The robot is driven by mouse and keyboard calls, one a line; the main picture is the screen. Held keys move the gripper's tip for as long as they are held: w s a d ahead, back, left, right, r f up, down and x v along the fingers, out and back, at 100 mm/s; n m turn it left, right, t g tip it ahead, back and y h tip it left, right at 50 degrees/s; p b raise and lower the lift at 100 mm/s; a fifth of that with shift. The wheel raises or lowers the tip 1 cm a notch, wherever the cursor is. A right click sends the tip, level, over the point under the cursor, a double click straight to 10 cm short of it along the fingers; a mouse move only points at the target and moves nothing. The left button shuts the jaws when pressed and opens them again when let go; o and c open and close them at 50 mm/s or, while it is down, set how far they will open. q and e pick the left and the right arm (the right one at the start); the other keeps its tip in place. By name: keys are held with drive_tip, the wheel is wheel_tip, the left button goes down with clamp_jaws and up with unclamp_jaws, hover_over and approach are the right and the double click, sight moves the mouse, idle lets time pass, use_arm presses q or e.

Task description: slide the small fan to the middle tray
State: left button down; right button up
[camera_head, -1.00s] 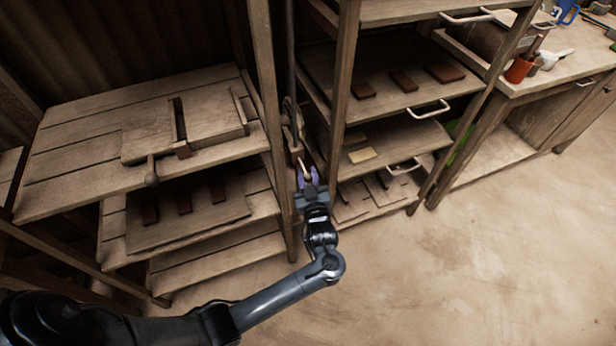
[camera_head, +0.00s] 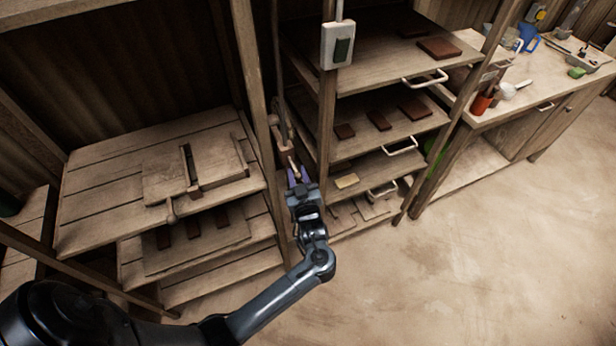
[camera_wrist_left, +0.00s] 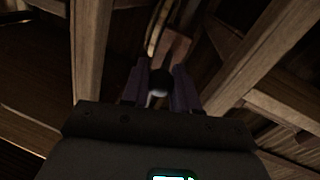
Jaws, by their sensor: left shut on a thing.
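My left gripper (camera_head: 298,179), with purple fingers, is at the narrow gap between the left bench and the right rack. It is shut on a thin rod (camera_head: 292,164) that comes down from a wooden post. In the left wrist view, a dark round knob (camera_wrist_left: 160,82) sits between the fingers (camera_wrist_left: 160,90). The rack holds trays one above another. A tray at middle height (camera_head: 368,118) carries several dark tiles and has a metal handle (camera_head: 400,147). I cannot make out a small fan in either view. My right gripper is not in view.
A wooden bench with a slotted board (camera_head: 165,180) stands at left, with shelves below. A white switch box (camera_head: 338,45) is on the rack post. A workbench (camera_head: 530,70) with an orange cup (camera_head: 481,104) is at right. The floor (camera_head: 450,240) in front is clear.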

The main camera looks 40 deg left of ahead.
use_arm(q)
wheel_tip(320, 180, up, 9)
drive_tip(key=p, duration=0.5)
drive_tip(key=shift+f+p, duration=0.15)
drive_tip(key=shift+p, duration=0.25)
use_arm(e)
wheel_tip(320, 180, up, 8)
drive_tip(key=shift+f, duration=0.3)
use_arm(q)
drive_tip(key=c, duration=0.9)
unclamp_jaws()
